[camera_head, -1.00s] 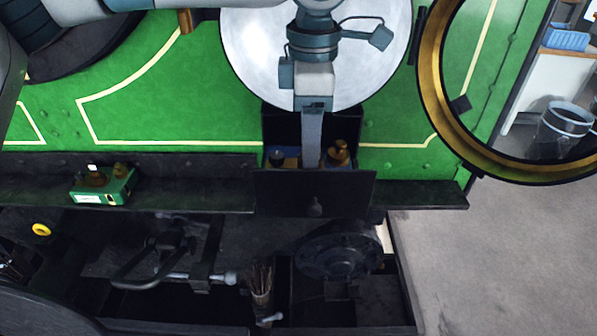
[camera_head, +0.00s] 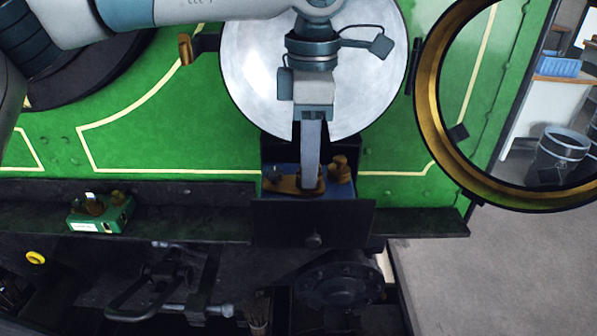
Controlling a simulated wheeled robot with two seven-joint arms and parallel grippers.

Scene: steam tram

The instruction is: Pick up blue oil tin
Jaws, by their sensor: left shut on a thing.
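The blue oil tin (camera_head: 337,190) with brass fittings on top is in an open-topped black box (camera_head: 312,222) fixed at the front of the green tram body. Its top shows at the box rim; its lower part is hidden behind the box's front wall. My left gripper (camera_head: 312,184) points straight down from above and is shut on the tin at its middle. My right gripper is not in view.
A green oil tin (camera_head: 100,213) with brass tops stands on the dark ledge (camera_head: 180,200) to the left. A large brass ring (camera_head: 428,95) is at the right. Dark machinery (camera_head: 340,280) lies below. Open floor (camera_head: 470,280) is at the lower right.

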